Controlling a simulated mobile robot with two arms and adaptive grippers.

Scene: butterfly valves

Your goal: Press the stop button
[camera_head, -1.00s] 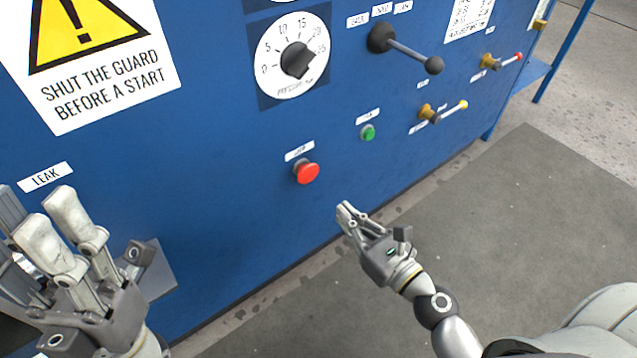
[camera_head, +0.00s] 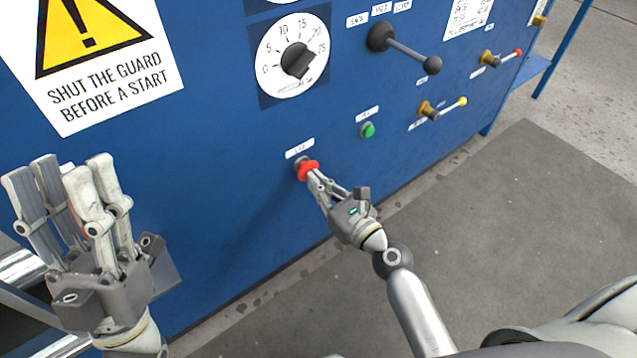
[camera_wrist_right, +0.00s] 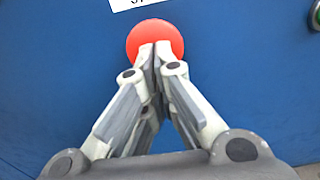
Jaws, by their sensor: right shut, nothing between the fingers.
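The red mushroom-shaped stop button (camera_head: 306,169) stands out from the blue panel below a small white label. My right gripper (camera_head: 314,175) is shut and empty, with its fingertips at the button's face. In the right wrist view the closed fingertips (camera_wrist_right: 156,48) overlap the lower middle of the red button (camera_wrist_right: 154,33) and appear to touch it. Whether the button is pushed in cannot be told. My left gripper (camera_head: 68,172) is open and empty in front of the panel at the left, away from the button.
A green button (camera_head: 368,130) sits up and right of the red one.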

